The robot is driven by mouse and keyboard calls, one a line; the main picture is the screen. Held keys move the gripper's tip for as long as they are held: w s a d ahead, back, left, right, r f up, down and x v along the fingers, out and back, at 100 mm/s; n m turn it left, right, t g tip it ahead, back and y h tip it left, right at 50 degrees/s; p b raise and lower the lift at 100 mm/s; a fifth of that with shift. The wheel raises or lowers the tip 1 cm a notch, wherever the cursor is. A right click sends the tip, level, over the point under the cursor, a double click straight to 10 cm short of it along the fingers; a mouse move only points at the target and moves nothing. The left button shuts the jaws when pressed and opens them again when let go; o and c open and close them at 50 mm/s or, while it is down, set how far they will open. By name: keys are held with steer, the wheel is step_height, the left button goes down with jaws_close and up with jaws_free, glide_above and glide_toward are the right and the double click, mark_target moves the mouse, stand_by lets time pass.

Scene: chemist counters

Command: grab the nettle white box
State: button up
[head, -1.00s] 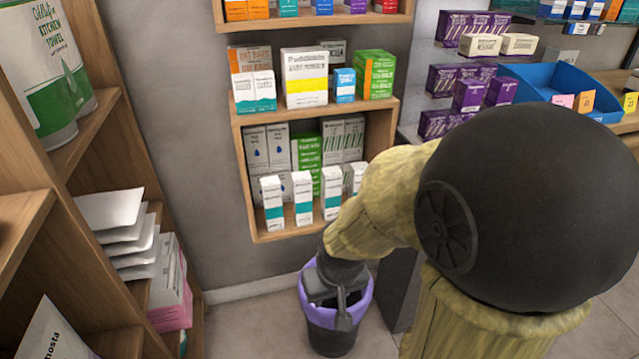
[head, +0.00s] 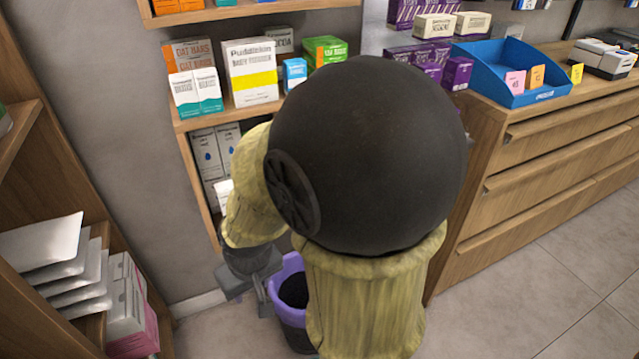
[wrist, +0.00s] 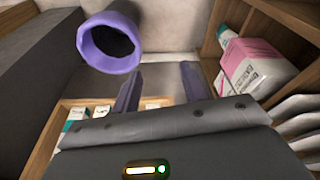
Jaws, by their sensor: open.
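I cannot read "nettle" on any box. In the head view, white boxes with a blue drop (head: 207,152) stand on the lower level of the wall shelf (head: 185,122), partly hidden behind my arm. Another small white box (head: 224,192) shows in front of them at the arm's edge. In the wrist view, small white-and-teal boxes (wrist: 76,117) show at the lower left in a wooden shelf. My gripper (wrist: 160,84) is open with nothing between its fingers. In the head view it hangs low, beside the bin and below the shelf, its fingers (head: 264,300) pointing down.
A dark bin with a purple rim (head: 285,268) stands on the floor close to my gripper. A wooden rack with envelopes (head: 60,255) and pink-white packs (head: 132,310) is at left. A drawer counter (head: 540,180) is at right. The floor at lower right is clear.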

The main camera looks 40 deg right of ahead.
steer(key=shift+o, duration=0.9)
steer(key=shift+w+d, duration=0.1)
steer(key=shift+d, duration=0.05)
steer(key=w+d+f+t+p, duration=0.2)
steer(key=w+d+t, duration=0.25)
steer(key=d, duration=0.45)
steer(key=w+d+f+t+p, duration=0.25)
steer(key=w+d, duration=0.25)
steer(key=d, duration=0.4)
steer(key=s+d+r+m+t+h+p, duration=0.1)
steer(key=s+d+r+t+h, duration=0.1)
steer(key=s+d+r+t, duration=0.1)
steer(key=s+d+r+m+t+h+p, duration=0.1)
steer(key=s+d+r+t+h, duration=0.1)
steer(key=d, duration=0.5)
steer(key=s+r+t, duration=0.1)
steer(key=t, duration=0.1)
steer(key=shift+m+t, duration=0.4)
steer(key=shift+d, duration=0.15)
